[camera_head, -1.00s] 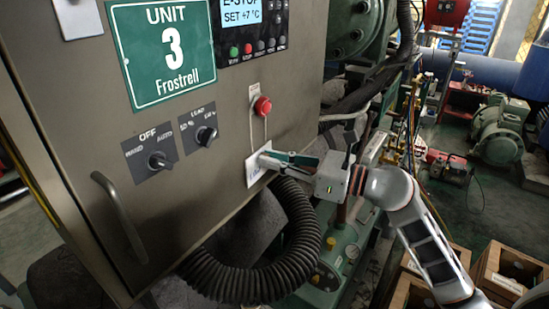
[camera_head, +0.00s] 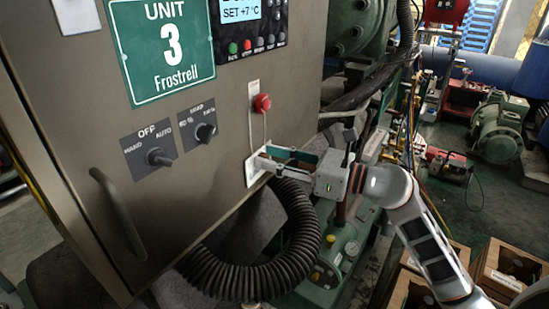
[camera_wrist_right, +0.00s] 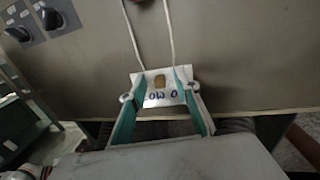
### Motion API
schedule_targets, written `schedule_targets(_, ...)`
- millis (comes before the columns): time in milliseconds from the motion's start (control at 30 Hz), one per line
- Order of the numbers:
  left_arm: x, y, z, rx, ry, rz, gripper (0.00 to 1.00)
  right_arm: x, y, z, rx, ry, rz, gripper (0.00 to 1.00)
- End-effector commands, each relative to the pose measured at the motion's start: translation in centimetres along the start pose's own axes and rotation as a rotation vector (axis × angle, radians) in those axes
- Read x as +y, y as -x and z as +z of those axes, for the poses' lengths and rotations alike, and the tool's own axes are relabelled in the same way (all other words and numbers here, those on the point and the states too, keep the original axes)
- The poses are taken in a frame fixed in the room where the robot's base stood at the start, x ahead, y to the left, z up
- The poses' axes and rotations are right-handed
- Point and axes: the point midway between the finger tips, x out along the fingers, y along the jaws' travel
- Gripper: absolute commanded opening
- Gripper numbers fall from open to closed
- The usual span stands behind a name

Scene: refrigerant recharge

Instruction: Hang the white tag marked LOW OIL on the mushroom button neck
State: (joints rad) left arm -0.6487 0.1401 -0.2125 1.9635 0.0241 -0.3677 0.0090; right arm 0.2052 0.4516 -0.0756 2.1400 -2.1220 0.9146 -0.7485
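The white tag (camera_head: 252,174) is against the cabinet front below the red mushroom button (camera_head: 262,103). A pale cord runs up from it to the button. Whether the cord sits fully around the neck is hidden behind the red head. In the right wrist view the tag (camera_wrist_right: 161,88) shows a tan patch and blue lettering, partly legible, with two cord strands rising out of frame. My right gripper (camera_head: 266,159) is at the tag with its green-padded fingers spread apart. In the wrist view the fingertips (camera_wrist_right: 158,95) lie near the tag's two sides. My left gripper is not in view.
The cabinet (camera_head: 215,180) carries rotary switches (camera_head: 160,157), a door handle (camera_head: 118,213) and a display panel (camera_head: 240,12). A black corrugated hose (camera_head: 285,265) curves below the right gripper. Machinery and wooden crates (camera_head: 500,265) stand to the right.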

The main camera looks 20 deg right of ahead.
Motion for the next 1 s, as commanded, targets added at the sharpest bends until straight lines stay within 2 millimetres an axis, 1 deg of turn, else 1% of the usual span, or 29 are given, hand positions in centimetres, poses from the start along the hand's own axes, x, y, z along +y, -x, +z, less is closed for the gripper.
schedule_targets(133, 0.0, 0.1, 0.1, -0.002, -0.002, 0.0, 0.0, -0.1, 0.6, 0.0, 0.001, 0.001, -0.002, 0.32)
schedule_targets(233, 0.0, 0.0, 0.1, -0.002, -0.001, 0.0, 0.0, -0.1, 1.9, -0.1, 0.003, 0.001, -0.002, 0.32)
schedule_targets(500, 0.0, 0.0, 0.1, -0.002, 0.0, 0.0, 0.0, 0.0, 7.3, -0.2, 0.005, -0.001, -0.002, 0.32)
schedule_targets(700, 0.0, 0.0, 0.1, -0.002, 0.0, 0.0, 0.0, 0.0, 10.4, -0.1, 0.003, -0.002, -0.001, 0.32)
schedule_targets(833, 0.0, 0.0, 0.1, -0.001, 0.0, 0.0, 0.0, 0.0, 11.5, -0.1, 0.002, 0.0, 0.0, 0.32)
schedule_targets(1000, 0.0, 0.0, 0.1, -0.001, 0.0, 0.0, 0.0, 0.0, 12.0, 0.0, 0.0, 0.0, 0.001, 0.32)
